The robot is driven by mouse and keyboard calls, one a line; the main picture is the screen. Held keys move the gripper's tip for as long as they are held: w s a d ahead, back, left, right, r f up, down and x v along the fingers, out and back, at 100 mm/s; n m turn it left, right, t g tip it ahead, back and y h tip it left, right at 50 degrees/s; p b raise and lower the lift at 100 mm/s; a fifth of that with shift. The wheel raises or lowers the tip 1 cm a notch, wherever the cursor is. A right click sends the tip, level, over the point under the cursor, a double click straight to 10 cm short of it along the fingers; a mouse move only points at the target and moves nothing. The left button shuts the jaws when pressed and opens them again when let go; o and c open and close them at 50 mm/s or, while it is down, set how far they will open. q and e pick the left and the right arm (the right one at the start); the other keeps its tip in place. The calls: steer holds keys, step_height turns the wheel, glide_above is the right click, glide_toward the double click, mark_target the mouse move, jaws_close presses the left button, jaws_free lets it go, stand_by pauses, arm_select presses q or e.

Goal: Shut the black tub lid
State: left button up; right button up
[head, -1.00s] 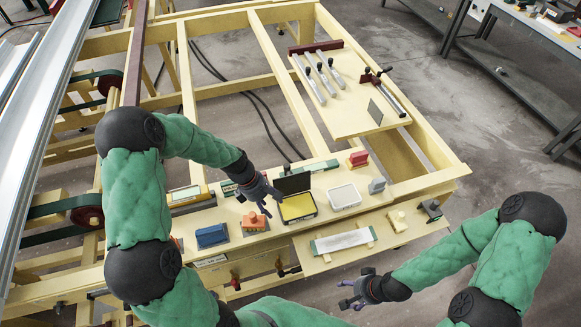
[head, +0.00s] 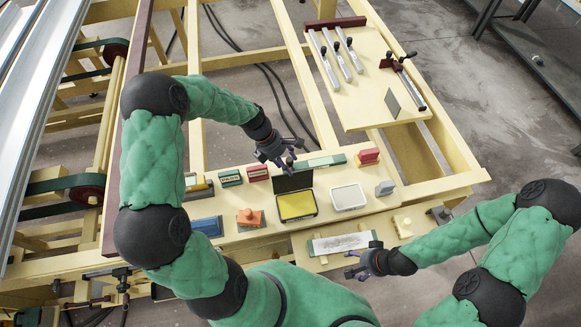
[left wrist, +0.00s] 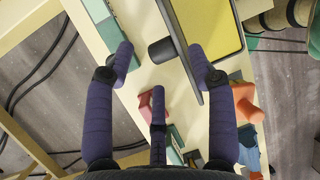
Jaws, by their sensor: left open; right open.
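The black tub (head: 298,216) with a yellow pad inside sits on the wooden bench, its black lid (head: 293,183) standing up at the far side. My left gripper (head: 284,160) is open just behind the raised lid, above the bench. In the left wrist view the lid shows edge-on as a dark strip (left wrist: 178,50), lying between the spread fingers, with the yellow pad (left wrist: 215,25) beyond it. I cannot tell whether a finger touches the lid. My right gripper (head: 357,264) is open and empty near the bench's front edge, by a grey-white board strip.
A white-topped tub (head: 348,197) stands right of the black tub. A red-topped block (head: 368,157) and a green strip (head: 320,164) lie behind. The long grey-white strip (head: 342,243) lies in front.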

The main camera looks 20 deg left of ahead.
mark_target(292, 178)
arm_select(q)
steer(key=x, duration=0.3)
steer(key=shift+s, duration=0.3)
steer(key=shift+w+d+f, duration=0.15)
steer(key=shift+w+f, duration=0.1)
steer(key=shift+s, duration=0.1)
jaws_close()
steer(key=shift+r, duration=0.1)
